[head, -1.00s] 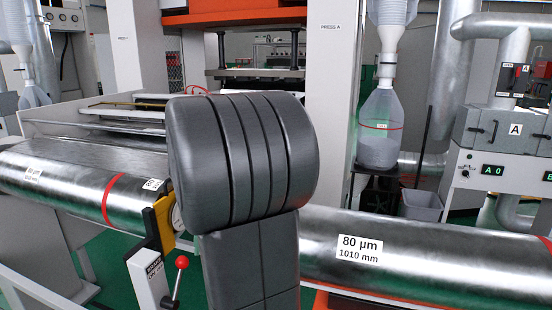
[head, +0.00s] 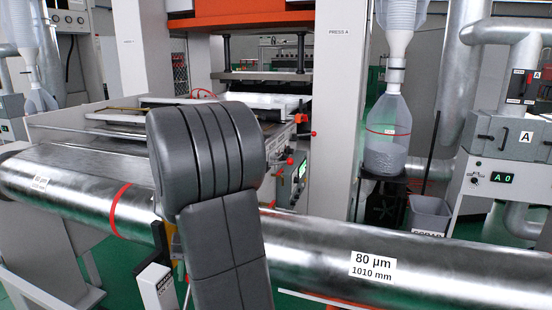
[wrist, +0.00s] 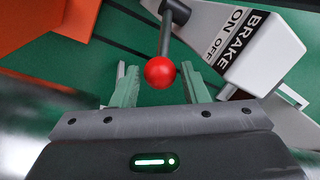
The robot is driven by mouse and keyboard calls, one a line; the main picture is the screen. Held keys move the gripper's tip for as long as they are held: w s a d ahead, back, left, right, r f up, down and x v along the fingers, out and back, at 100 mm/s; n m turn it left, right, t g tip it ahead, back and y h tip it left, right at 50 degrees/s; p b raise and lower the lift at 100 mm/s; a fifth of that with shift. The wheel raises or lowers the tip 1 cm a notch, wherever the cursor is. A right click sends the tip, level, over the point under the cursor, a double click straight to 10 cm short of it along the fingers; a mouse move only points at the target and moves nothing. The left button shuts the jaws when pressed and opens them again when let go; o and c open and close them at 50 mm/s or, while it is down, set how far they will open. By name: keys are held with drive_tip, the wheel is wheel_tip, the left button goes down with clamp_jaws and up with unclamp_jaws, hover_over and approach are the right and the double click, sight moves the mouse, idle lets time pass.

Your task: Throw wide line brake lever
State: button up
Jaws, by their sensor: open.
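The brake lever (wrist: 168,35) ends in a red ball knob (wrist: 160,72) in the wrist view. Beside it, a pale post head carries a label (wrist: 235,30) reading BRAKE, ON and OFF. My gripper (wrist: 160,84) is open, with one green finger on each side of the knob; I cannot tell whether either finger touches it. In the head view my arm hides the gripper and the knob. Part of the brake post (head: 155,286) shows left of my arm.
A large foil roll (head: 450,265), labelled 80 µm 1010 mm, runs right of my arm. Another roll stretch with a red band (head: 118,210) lies left. Press A (head: 338,80), a clear hopper bottle (head: 387,135) and a scrap bin (head: 430,213) stand behind.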

drive_tip(key=shift+s+a+f, duration=0.15)
drive_tip(key=shift+a+f, duration=0.05)
drive_tip(key=shift+f, duration=0.75)
drive_tip(key=shift+s+a+f, duration=0.15)
drive_tip(key=shift+f, duration=0.05)
drive_tip(key=shift+s+r+t+h+b, duration=0.3)
drive_tip(key=shift+r+t+b, duration=0.05)
drive_tip(key=shift+t, duration=0.35)
